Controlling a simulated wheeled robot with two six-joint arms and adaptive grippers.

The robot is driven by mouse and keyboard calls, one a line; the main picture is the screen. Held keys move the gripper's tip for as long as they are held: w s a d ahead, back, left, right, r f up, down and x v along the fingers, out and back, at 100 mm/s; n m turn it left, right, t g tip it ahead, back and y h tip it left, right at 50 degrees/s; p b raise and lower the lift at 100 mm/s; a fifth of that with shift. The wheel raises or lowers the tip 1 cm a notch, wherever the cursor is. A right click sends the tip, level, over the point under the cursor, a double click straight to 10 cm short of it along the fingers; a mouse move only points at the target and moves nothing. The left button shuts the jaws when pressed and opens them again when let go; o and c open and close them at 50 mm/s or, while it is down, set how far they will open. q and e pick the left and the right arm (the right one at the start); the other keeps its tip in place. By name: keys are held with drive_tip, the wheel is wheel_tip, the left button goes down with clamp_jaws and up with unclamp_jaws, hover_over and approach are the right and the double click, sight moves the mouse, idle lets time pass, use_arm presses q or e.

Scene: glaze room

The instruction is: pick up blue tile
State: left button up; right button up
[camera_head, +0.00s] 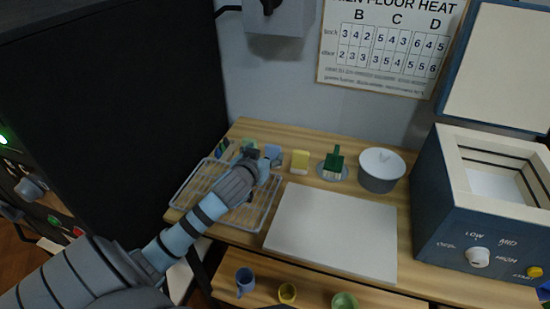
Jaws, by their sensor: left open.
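My left gripper (257,163) reaches over the wire rack (185,193) from the lower left and is open. Its wrist and fingers cover the rack's far right part. A small blue piece (273,151), which may be the blue tile, shows just beyond the fingers. I cannot tell whether the fingers touch it. Small coloured pieces (222,148) show at the rack's far left edge, partly hidden. My right gripper is not in view.
A kiln (480,230) stands far right.

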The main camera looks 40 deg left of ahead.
sight(272, 148)
use_arm(q)
drive_tip(key=x, duration=0.4)
drive_tip(key=b+x, duration=0.1)
drive_tip(key=x, duration=0.3)
drive_tip(key=shift+d+f, duration=0.15)
drive_tip(key=shift+d, duration=0.05)
drive_tip(key=shift+w+a, duration=0.1)
drive_tip(key=shift+w, duration=0.1)
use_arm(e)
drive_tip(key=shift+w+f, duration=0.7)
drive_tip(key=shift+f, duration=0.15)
use_arm(q)
drive_tip(key=c, duration=1.3)
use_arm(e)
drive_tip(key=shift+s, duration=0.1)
